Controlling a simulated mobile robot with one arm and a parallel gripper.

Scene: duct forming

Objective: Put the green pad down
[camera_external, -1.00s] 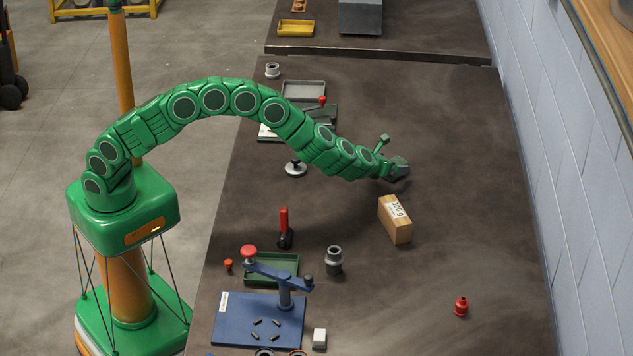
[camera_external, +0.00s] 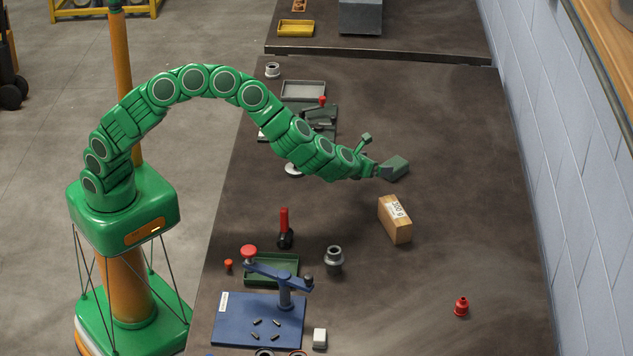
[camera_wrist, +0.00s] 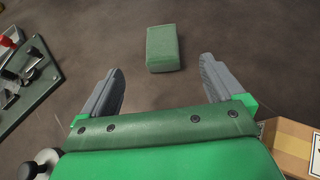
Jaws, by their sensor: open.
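The green pad (camera_external: 396,167) is a small dull green block lying on the dark bench top. In the wrist view the pad (camera_wrist: 165,48) lies ahead of my fingertips, apart from them, with bare bench around it. My gripper (camera_external: 382,172) is just to the left of the pad in the external view, low over the bench. In the wrist view my gripper (camera_wrist: 162,80) has its two grey fingers spread wide with nothing between them.
A cardboard box marked 300 g (camera_external: 395,219) stands close below my gripper in the picture. A dark green fixture with a red knob (camera_external: 320,117) is to the left. The bench right of the pad is clear.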

